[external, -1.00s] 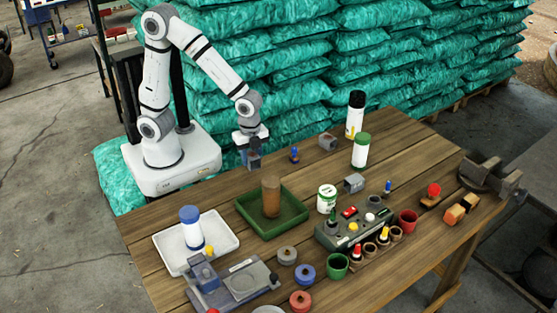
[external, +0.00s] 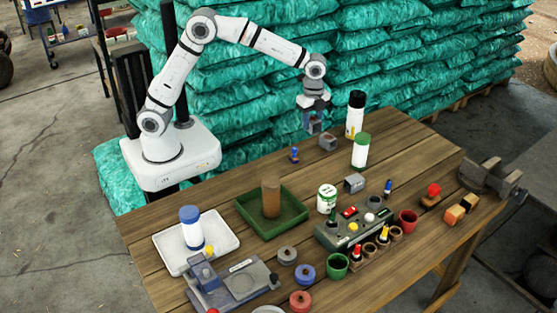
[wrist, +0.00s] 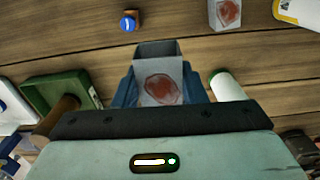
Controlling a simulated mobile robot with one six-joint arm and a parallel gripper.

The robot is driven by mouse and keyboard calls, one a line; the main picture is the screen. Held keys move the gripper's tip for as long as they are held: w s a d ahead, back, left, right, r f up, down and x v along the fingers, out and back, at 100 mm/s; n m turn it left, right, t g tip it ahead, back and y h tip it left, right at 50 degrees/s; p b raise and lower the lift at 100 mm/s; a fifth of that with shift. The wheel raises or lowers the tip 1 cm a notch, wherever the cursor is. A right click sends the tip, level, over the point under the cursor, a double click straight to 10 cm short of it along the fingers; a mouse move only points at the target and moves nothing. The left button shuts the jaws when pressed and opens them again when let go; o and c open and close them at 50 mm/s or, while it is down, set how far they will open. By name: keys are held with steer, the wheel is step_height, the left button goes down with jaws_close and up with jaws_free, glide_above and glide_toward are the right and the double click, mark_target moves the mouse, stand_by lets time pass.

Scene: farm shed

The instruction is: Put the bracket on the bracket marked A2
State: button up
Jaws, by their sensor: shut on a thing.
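My gripper (external: 312,117) is shut on a grey bracket (wrist: 158,88) with a reddish patch on its face. It holds the bracket in the air above the back of the table, just left of another grey bracket (external: 328,142). That bracket lies on the table and also shows a reddish patch at the top of the wrist view (wrist: 226,14). A further grey bracket (external: 354,184) sits nearer the middle of the table. I cannot read an A2 mark on any of them.
A white-and-black bottle (external: 355,115) and a green-capped bottle (external: 361,152) stand right of the held bracket. A small blue object (external: 294,155) stands to its left. A green tray (external: 298,220) and a control box (external: 345,232) lie nearer the front.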

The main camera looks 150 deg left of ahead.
steer(key=p, duration=0.1)
glide_above(328, 137)
step_height(328, 137, down, 10)
steer(key=shift+r+p, duration=0.2)
steer(key=shift+p, duration=0.95)
steer(key=shift+f, duration=0.2)
steer(key=o, duration=1)
steer(key=shift+o, duration=0.2)
step_height(328, 137, up, 12)
steer(key=b, duration=0.2)
steer(key=shift+r, duration=0.25)
